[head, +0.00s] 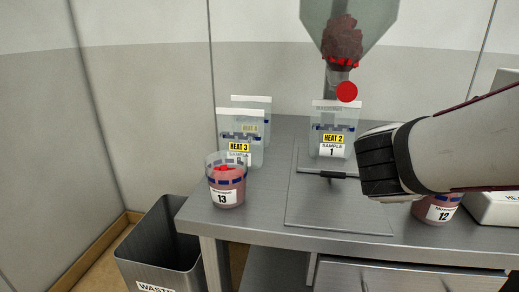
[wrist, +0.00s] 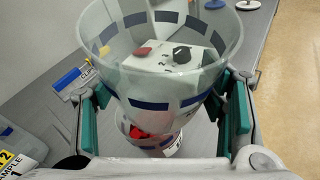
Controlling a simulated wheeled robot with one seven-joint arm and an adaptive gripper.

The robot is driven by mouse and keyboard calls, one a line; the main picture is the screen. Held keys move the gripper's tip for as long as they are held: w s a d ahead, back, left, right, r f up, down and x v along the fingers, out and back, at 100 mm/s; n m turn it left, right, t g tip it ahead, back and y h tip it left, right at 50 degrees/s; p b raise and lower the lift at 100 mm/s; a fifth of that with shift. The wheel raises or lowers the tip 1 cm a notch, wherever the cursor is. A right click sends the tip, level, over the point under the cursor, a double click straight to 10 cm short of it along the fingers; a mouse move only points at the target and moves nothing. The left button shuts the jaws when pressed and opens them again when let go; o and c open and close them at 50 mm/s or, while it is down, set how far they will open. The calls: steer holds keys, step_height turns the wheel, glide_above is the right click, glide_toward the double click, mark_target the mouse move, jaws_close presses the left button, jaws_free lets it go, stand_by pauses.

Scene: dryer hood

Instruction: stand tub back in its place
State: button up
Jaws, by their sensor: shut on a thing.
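In the wrist view my gripper (wrist: 163,115) is shut on a clear tub (wrist: 155,85) with blue dashes round it. The tub looks empty, with its wide mouth toward the camera. Below it shows a second tub (wrist: 148,150) with red pieces inside; I cannot tell whether the two touch. In the head view my arm comes in from the right and hides the gripper and the held tub. Tub 12 (head: 437,212) stands on the bench partly behind my arm. Tub 13 (head: 227,184), with reddish contents, stands at the bench's left front.
Clear bags labelled HEAT 3 (head: 240,127) and HEAT 2 (head: 333,123) stand on the steel bench (head: 270,215). A hopper (head: 370,18) with dark red material hangs above. A white box (head: 498,207) is at the right. A waste bin (head: 160,245) stands left of the bench.

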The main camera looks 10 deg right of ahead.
steer(key=shift+w+d+r+p, duration=0.15)
steer(key=shift+w+r+p, duration=0.15)
steer(key=shift+p, duration=0.7)
steer(key=w+p, duration=0.1)
steer(key=p, duration=0.3)
steer(key=shift+w+d, duration=0.25)
steer(key=shift+w, duration=0.1)
steer(key=w+d+f+b, duration=0.15)
steer(key=w+d, duration=0.25)
steer(key=w, duration=1)
steer(key=f+b, duration=0.1)
steer(key=f, duration=0.2)
steer(key=w+f+b, duration=0.1)
steer(key=f, duration=0.2)
steer(key=shift+w+d+f, duration=0.1)
steer(key=shift+d+f, duration=0.05)
steer(key=f, duration=0.1)
steer(key=f+b, duration=0.1)
steer(key=f, duration=0.1)
steer(key=shift+w+d+f, duration=0.1)
steer(key=shift+w+d, duration=0.1)
steer(key=shift+w, duration=0.45)
steer(key=shift+r+n+y+p, duration=0.2)
steer(key=shift+n+y+p, duration=0.1)
steer(key=shift+n, duration=0.1)
steer(key=shift+w+d+n+g+y+p, duration=0.15)
steer(key=shift+w+n+g+y+p, duration=0.25)
steer(key=shift+n+g, duration=0.3)
steer(key=shift+f+b, duration=0.3)
steer(key=shift+f, duration=0.65)
